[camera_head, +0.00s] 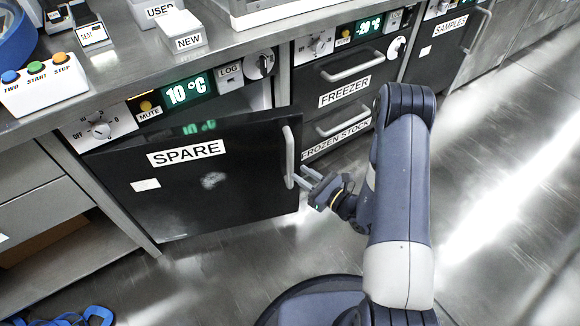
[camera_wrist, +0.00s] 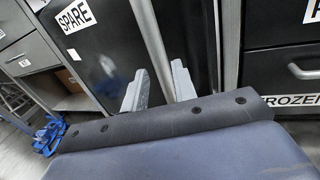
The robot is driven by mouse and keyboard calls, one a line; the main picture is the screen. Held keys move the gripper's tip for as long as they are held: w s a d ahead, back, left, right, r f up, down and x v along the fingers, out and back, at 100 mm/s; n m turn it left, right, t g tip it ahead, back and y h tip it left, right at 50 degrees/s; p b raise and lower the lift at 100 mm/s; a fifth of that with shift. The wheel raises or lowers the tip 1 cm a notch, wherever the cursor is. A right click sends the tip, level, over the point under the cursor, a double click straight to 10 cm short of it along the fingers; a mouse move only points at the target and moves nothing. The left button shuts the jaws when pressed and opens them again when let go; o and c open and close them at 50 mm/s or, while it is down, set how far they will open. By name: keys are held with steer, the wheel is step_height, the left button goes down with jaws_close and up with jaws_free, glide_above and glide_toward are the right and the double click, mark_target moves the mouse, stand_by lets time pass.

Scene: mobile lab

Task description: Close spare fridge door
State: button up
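The black spare fridge door (camera_head: 225,190), labelled SPARE, stands ajar. In the wrist view the door (camera_wrist: 90,45) fills the upper left, and the handle (camera_wrist: 150,38) runs down to between the two spread fingers (camera_wrist: 160,68). I cannot tell whether either finger touches the handle.
The freezer drawers (camera_head: 345,100) are right of the spare fridge, with the samples fridge (camera_head: 440,50) beyond. Above is a metal counter (camera_head: 130,65) with a button box (camera_head: 45,85). Blue straps (camera_head: 90,315) lie at lower left. The floor (camera_head: 500,190) to the right is clear.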

mark_target(290, 166)
steer(key=shift+b+x, duration=0.4)
steer(key=shift+x, duration=2.4)
steer(key=shift+c, duration=0.4)
jaws_close()
